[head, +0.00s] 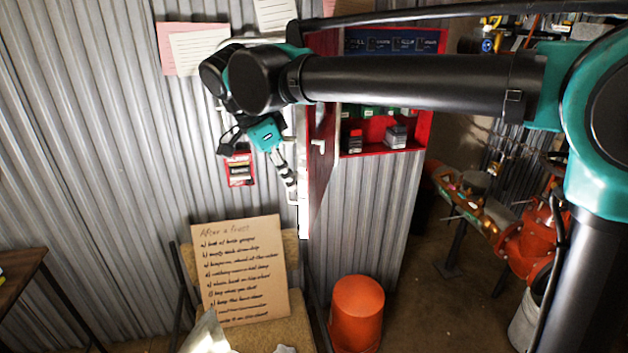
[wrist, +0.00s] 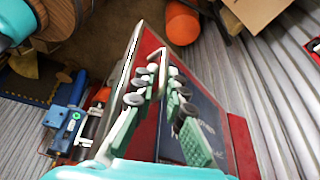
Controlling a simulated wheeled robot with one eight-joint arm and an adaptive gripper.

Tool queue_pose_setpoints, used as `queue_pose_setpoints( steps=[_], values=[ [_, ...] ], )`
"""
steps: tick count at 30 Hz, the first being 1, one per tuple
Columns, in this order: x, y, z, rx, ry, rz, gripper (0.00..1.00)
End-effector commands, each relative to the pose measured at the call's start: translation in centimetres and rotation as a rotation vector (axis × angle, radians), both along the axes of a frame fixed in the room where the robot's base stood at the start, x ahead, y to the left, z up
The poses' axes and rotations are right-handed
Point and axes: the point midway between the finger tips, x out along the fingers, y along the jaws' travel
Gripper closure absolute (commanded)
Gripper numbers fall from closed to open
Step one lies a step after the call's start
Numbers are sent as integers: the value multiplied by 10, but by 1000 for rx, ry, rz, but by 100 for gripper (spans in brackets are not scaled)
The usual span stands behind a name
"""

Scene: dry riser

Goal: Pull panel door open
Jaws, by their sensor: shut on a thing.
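The red panel door (head: 318,150) stands swung out from the red cabinet and shows nearly edge-on in the head view. In the wrist view its red face (wrist: 150,50) lies behind the fingers. My gripper (head: 289,180) is on the left side of the door in the head view. In the wrist view my gripper (wrist: 160,98) has its green padded fingers closed around a pale handle (wrist: 158,62) on the door. The exact contact is partly hidden by the fingers. The open cabinet (head: 385,134) shows red shelves with small boxes and a blue back.
An orange bucket (head: 357,312) stands on the floor below the door. A cardboard sign (head: 240,270) leans on a chair left of it. Red pipework (head: 525,240) is at the right. A small red holder (head: 239,170) hangs on the corrugated wall.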

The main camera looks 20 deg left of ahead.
Motion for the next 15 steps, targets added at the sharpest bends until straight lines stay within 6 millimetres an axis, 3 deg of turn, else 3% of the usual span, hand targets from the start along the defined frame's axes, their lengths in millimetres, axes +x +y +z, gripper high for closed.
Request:
queue_pose_setpoints(
  steps=[6, 15],
  values=[
    [0, 22, 0, -1, -2, -62, 100],
    [0, 31, 0, 0, -3, -90, 100]
  ],
)
